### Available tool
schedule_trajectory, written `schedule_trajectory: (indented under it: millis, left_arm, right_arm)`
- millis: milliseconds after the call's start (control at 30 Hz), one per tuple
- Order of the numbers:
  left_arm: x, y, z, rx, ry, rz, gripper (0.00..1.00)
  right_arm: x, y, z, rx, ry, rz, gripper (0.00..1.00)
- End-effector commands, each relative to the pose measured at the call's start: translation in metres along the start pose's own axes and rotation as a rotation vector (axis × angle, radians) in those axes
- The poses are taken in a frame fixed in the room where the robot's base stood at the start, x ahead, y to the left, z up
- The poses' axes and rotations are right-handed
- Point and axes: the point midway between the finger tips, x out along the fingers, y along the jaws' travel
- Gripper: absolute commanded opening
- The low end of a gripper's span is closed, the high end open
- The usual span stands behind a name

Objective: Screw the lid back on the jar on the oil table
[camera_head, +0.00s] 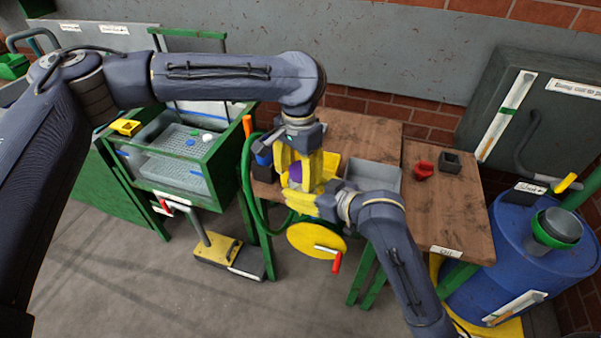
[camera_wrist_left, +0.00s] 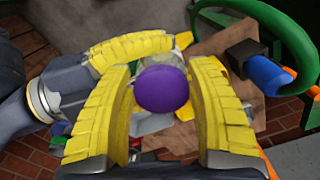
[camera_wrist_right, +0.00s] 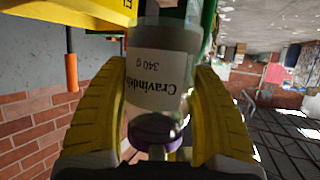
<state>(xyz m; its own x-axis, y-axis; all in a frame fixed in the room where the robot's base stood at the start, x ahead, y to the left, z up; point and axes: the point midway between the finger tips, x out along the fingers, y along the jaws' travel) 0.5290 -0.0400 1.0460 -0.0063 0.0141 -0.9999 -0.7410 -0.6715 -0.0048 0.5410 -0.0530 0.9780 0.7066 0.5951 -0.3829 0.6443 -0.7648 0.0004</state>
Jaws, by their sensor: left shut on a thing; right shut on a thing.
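The clear jar (camera_wrist_right: 158,85) with a white label shows between the fingers of my right gripper (camera_wrist_right: 160,110), which is shut on it. The purple lid (camera_wrist_left: 162,89) lies between the fingers of my left gripper (camera_wrist_left: 165,85), which is shut on it. In the left wrist view the lid covers most of the jar, and the right fingers reach in beside it. In the head view the left gripper (camera_head: 300,172) comes down from above and meets the right gripper (camera_head: 325,195). I cannot tell whether the lid is seated straight on the thread.
The wooden oil table (camera_head: 445,210) holds a red piece (camera_head: 424,168) and a dark square cup (camera_head: 450,162). A grey bin (camera_head: 375,175) stands beside my grippers. A yellow crank wheel (camera_head: 315,240) is below. A blue barrel (camera_head: 520,255) stands at right, a green-framed sink (camera_head: 228,180) at left.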

Motion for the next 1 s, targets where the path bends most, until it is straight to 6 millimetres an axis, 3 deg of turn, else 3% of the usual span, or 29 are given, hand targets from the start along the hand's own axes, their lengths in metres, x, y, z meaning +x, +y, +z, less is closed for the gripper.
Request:
schedule_trajectory:
  millis: [1000]
  left_arm:
    - [0.001,-0.018,-0.018,1.551,0.007,-0.025,0.49]
  right_arm:
    - [0.0,-0.001,0.0,0.0,0.0,-0.001,0.0]
